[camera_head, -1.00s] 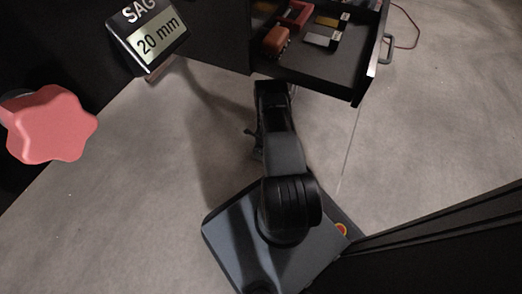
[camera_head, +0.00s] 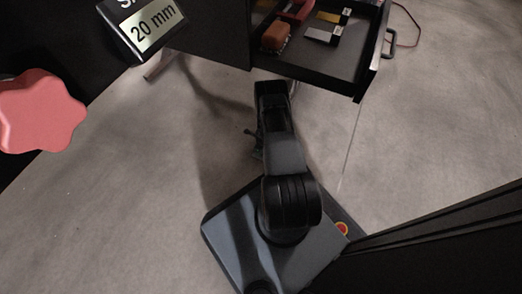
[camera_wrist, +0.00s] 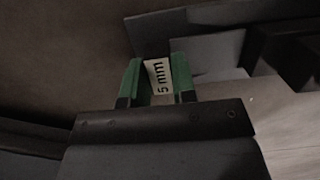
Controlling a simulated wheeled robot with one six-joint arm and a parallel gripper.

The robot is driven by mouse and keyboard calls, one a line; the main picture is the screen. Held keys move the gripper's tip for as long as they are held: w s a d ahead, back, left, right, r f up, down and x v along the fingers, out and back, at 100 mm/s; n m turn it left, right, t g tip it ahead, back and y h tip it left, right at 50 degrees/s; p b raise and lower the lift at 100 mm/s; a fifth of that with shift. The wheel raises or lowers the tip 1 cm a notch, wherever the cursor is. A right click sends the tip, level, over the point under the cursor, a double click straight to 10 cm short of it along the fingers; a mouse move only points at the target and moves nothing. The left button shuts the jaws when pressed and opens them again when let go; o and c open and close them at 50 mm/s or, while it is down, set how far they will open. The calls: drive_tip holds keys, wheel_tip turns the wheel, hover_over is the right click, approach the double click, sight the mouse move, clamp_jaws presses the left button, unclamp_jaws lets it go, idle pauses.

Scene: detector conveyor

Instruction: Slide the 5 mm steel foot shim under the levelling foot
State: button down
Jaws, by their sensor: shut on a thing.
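In the wrist view, my gripper (camera_wrist: 157,78) has green fingers closed on the steel shim (camera_wrist: 158,79). The shim's pale face carries a "5 mm" mark and sits between the fingers. Dark flat shapes lie just past the fingertips in that view, too dim to name. I cannot pick out the levelling foot in either view. In the head view my arm hangs over the floor below the open drawer, and its gripper end and the shim cannot be made out there.
An open dark drawer (camera_head: 330,75) holds an orange block (camera_head: 276,36), a red piece (camera_head: 297,9) and labelled plates. Grey floor (camera_head: 130,170) is clear at left and around my base.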

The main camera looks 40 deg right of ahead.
drive_tip(key=shift+f, duration=0.4)
drive_tip(key=shift+w+d, duration=0.15)
drive_tip(key=shift+d, duration=0.05)
